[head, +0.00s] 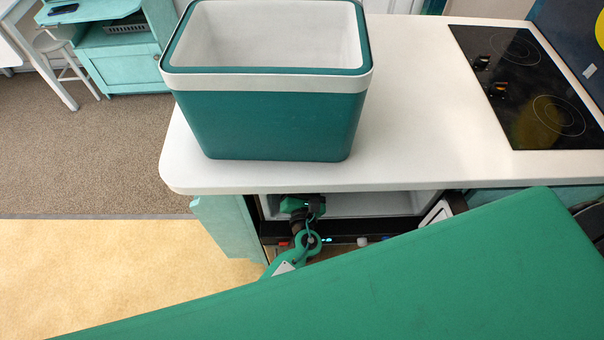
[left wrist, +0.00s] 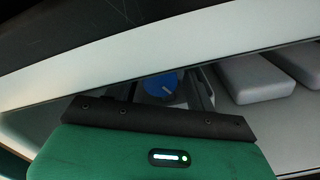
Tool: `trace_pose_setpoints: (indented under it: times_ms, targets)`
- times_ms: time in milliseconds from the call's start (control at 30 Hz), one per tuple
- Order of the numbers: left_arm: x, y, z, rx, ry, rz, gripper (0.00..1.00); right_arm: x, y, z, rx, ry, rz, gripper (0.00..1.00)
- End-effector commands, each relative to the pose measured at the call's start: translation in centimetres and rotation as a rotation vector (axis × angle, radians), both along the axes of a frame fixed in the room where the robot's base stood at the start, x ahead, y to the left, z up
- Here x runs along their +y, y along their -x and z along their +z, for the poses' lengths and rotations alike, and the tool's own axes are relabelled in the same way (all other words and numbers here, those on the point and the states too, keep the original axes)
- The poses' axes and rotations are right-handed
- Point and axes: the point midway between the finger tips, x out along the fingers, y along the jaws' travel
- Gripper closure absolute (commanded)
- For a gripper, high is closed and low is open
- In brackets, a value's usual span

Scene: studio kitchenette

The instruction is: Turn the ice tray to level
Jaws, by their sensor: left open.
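My left gripper (head: 302,206) reaches into the open compartment (head: 370,204) under the counter; its fingertips are hard to make out, and it is open. In the left wrist view my green housing with a black edge fills the lower part, and nothing shows held. I cannot clearly identify the ice tray in either view. A white-edged, tilted piece (head: 437,212) stands at the right of the compartment, but I cannot tell what it is. My right gripper is not in view.
A blue knob (left wrist: 162,84) and pale grey blocks (left wrist: 255,78) show in the left wrist view. A teal cooler box (head: 270,120) stands on the white counter (head: 420,120), left of a black cooktop (head: 520,85). A large green surface covers the lower right of the head view.

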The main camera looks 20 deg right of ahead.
Motion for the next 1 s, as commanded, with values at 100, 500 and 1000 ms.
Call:
trace_pose_setpoints:
  times_ms: [100, 500, 1000]
  targets:
    - [-0.15, -0.6, -0.02, 0.001, -0.001, 0.0, 0.44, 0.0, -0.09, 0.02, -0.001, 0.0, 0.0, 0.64]
    - [-0.16, -0.7, -0.02, 0.001, 0.0, 0.0, 0.68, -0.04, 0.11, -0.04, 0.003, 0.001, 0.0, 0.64]
    - [-0.19, -0.64, -0.28, 0.02, 0.07, 0.0, 0.89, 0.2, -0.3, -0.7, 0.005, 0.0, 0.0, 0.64]
